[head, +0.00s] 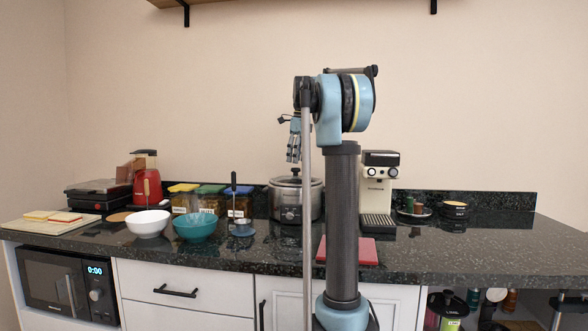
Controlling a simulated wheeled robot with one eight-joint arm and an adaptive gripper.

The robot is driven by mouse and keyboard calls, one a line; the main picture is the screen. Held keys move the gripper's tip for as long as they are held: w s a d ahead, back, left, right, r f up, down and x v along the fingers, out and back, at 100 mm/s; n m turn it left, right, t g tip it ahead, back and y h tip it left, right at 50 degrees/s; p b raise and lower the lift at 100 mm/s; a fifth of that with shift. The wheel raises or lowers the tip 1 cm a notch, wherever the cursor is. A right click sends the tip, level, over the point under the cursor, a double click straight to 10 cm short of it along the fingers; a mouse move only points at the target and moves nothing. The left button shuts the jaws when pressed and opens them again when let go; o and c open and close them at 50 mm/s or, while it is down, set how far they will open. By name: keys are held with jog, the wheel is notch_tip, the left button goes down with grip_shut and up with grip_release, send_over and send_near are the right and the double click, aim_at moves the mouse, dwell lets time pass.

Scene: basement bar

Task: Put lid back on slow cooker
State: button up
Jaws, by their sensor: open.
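The slow cooker (284,204), a grey pot with a dark front, stands on the dark counter towards the back, right of the food containers. A lid (285,181) with a small dark knob appears to sit on its top. I cannot tell at this size whether it is fully seated. My gripper (293,158) points down just above the knob, open, with a small gap visible below the fingers. My arm and a thin grey pole hide the cooker's right part.
Left of the cooker are lidded containers (211,199), a teal bowl (195,228), a white bowl (148,224) and a red blender (147,187). A coffee machine (379,190) stands right of my arm. A red board (367,251) lies in front.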

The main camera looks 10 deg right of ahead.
notch_tip(320, 180, up, 8)
jog(key=shift+s+d, duration=0.3)
jog(key=shift+d, duration=0.1)
dwell(0.4)
